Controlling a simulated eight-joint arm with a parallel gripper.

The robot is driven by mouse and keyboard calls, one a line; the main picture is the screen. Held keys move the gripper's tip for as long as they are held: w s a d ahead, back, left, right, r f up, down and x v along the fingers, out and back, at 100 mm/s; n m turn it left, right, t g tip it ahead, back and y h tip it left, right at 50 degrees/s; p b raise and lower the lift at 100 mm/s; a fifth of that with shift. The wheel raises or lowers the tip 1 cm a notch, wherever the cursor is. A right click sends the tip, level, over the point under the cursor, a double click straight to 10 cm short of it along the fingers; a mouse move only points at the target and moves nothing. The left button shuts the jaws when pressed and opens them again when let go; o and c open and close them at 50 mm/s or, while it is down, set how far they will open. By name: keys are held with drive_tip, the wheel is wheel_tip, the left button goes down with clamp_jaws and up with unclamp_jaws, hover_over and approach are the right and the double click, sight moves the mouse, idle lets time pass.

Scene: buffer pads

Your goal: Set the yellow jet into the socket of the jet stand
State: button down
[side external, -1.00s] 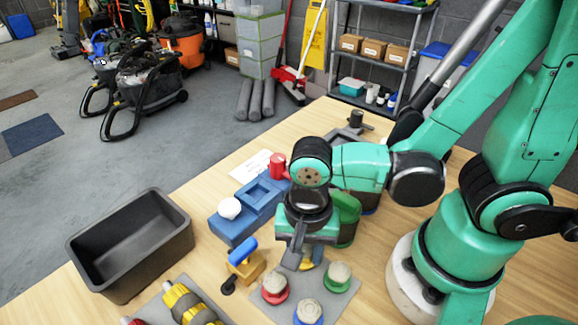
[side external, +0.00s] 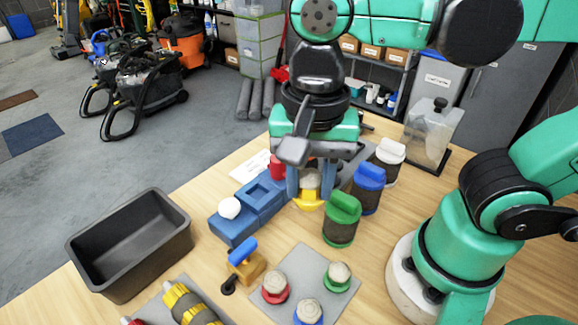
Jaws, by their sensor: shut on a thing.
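My gripper (side external: 309,188) points down and is shut on the yellow jet (side external: 309,202), which has a beige rounded top and a yellow lower part. The jet is upright between the two fingers and appears to be above the table; its exact height is unclear. A blue block (side external: 235,228) lies just left of it, with a square recess (side external: 259,193), a white knob at its near end and a red piece near its far end. This block seems to be the jet stand, but I cannot be sure. The recess looks empty.
A grey mat (side external: 290,262) holds red (side external: 275,289), green (side external: 337,277) and blue (side external: 308,312) jets. Green (side external: 341,222), blue (side external: 368,188) and white-topped (side external: 387,160) containers stand right of my gripper. A black bin (side external: 130,245) and a yellow block with a blue handle (side external: 246,262) are left.

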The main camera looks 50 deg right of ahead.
sight(305, 177)
wheel_tip(305, 177, up, 5)
drive_tip(key=shift+r, duration=0.1)
drive_tip(key=shift+w+r, duration=0.1)
drive_tip(key=shift+w, duration=0.2)
drive_tip(key=shift+m, duration=0.4)
drive_tip(key=shift+w+d+f, duration=0.6)
drive_tip(key=shift+w+f, duration=1.5)
drive_tip(key=shift+f, duration=0.3)
drive_tip(key=shift+w+d+f, duration=0.65)
drive_tip(key=shift+w+f, duration=1.45)
drive_tip(key=shift+f, duration=0.25)
drive_tip(key=shift+w+d+f, duration=0.6)
drive_tip(key=shift+w+f, duration=1.5)
drive_tip(key=shift+f, duration=0.3)
drive_tip(key=shift+f, duration=1.1)
drive_tip(key=shift+c, duration=2.4)
unclamp_jaws()
